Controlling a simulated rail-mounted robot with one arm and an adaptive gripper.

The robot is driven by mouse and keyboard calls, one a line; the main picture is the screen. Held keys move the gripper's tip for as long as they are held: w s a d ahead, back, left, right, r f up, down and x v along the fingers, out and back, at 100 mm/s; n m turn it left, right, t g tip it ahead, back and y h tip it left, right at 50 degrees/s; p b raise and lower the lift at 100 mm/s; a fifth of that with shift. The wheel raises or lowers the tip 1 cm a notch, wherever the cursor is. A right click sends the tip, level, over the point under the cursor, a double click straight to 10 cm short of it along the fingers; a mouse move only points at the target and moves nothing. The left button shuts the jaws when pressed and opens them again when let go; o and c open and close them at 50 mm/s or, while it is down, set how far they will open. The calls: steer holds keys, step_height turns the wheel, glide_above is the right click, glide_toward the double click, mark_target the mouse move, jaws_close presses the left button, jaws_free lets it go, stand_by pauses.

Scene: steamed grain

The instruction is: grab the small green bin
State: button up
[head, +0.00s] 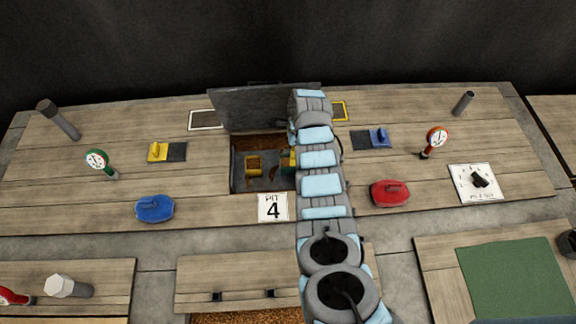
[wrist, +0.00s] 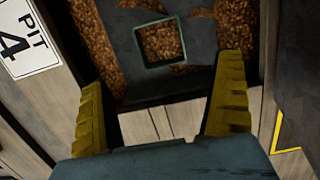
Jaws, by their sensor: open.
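The small green bin (wrist: 138,58) shows in the wrist view as a square with a thin dark green rim and brown grain inside. It stands on a dark grey surface with grain around it, beyond my fingertips. My gripper (wrist: 162,72) is open, with its two yellow fingers spread wide and nothing between them. In the head view my arm reaches into the open pit marked 4, and a bit of green beside the arm seems to be the bin, mostly hidden.
A raised dark lid (head: 265,108) stands behind the pit. The pit sign (head: 273,207) lies in front. A blue handled block (head: 155,208) and a red one (head: 390,193) flank the pit on the planks.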

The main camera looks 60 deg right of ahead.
steer(key=b, duration=0.2)
glide_above(288, 162)
steer(key=s+a, duration=0.2)
steer(key=shift+w+f, duration=0.15)
steer(key=shift+f, duration=2.5)
steer(key=f+b, duration=0.2)
steer(key=f, duration=0.1)
steer(key=f+b, duration=0.1)
steer(key=shift+w+a+f, duration=0.15)
steer(key=shift+w+f, duration=0.1)
steer(key=shift+w, duration=0.1)
steer(key=shift+r, duration=0.1)
steer(key=c, duration=1.3)
steer(key=shift+r, duration=0.1)
steer(key=shift+c, duration=0.2)
